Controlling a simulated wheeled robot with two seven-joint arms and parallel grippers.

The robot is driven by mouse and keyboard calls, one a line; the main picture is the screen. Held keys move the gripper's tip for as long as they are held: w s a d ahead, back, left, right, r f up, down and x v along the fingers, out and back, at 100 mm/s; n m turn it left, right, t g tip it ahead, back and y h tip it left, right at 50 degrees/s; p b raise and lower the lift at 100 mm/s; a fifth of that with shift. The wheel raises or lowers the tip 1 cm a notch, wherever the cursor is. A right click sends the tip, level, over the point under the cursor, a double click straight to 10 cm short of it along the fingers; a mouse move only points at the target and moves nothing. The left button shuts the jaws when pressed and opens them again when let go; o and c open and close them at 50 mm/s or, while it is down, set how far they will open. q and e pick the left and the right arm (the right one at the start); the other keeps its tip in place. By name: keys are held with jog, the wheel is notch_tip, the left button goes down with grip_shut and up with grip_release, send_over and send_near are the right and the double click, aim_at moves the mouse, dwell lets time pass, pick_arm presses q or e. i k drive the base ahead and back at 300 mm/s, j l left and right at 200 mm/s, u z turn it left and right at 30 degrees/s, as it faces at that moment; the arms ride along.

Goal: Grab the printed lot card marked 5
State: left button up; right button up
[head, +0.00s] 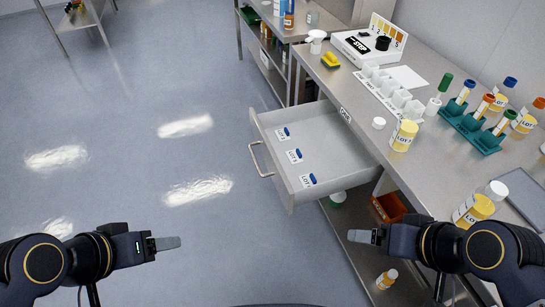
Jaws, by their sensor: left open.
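Three small white printed lot cards, each with a blue piece on it, lie in a row in the open drawer: a far card (283,134), a middle card (293,156) and a near card (308,181). Their numbers are too small to read surely, so I cannot tell which is marked 5. My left gripper (168,243) is open and empty over the floor, left of and nearer than the drawer. My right gripper (362,237) is seen side-on, nearer than the drawer and to its right; its jaw opening is unclear. Both are apart from the cards.
The drawer (335,150) is pulled out from the steel bench (440,165), its handle (258,158) facing left. The bench holds yellow-labelled jars (404,135), a green tube rack (475,128), a white cup row (390,90) and a scale (370,45).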

aim_at(295, 156)
jog(key=i+j+z, duration=0.35)
jog(key=i+j, duration=0.15)
jog(key=i+j+z, duration=0.35)
jog(key=i+j, duration=0.25)
